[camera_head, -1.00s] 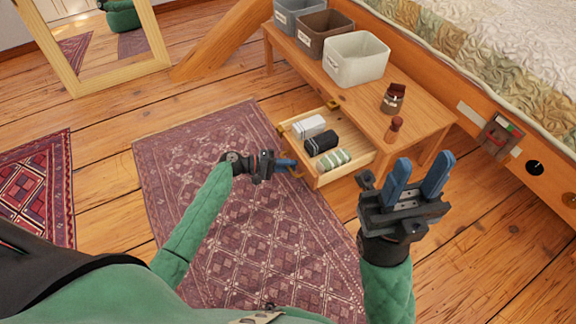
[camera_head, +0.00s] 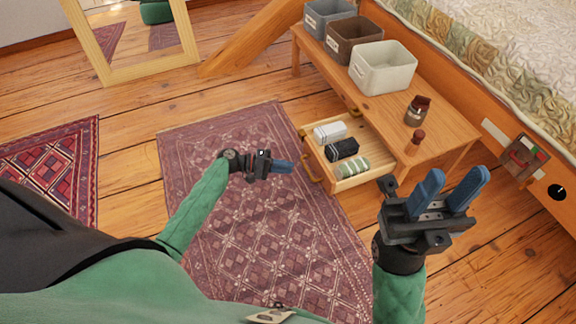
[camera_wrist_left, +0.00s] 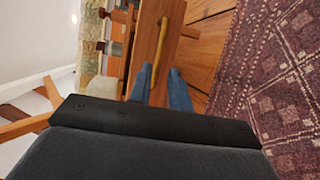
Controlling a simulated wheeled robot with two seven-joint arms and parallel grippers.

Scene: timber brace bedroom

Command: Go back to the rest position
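My left gripper (camera_head: 284,166) is over the patterned rug, left of the open drawer (camera_head: 378,177). Its two blue fingers are apart and empty, as the left wrist view also shows (camera_wrist_left: 160,92). The drawer's brass handle (camera_head: 311,171) is just beyond the fingertips, with a small gap. The handle also shows in the left wrist view (camera_wrist_left: 158,52). My right gripper (camera_head: 452,190) is raised at the right with fingers spread and nothing between them. The drawer holds a white bundle (camera_head: 330,132), a black bundle (camera_head: 342,149) and a green striped roll (camera_head: 353,168).
The wooden bench (camera_head: 440,120) carries grey, brown and white bins (camera_head: 383,68), a dark jar (camera_head: 417,110) and a small red-brown bottle (camera_head: 415,142). The bed (camera_head: 500,45) is behind. A mirror (camera_head: 135,40) stands at upper left. The rug (camera_head: 250,225) is clear.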

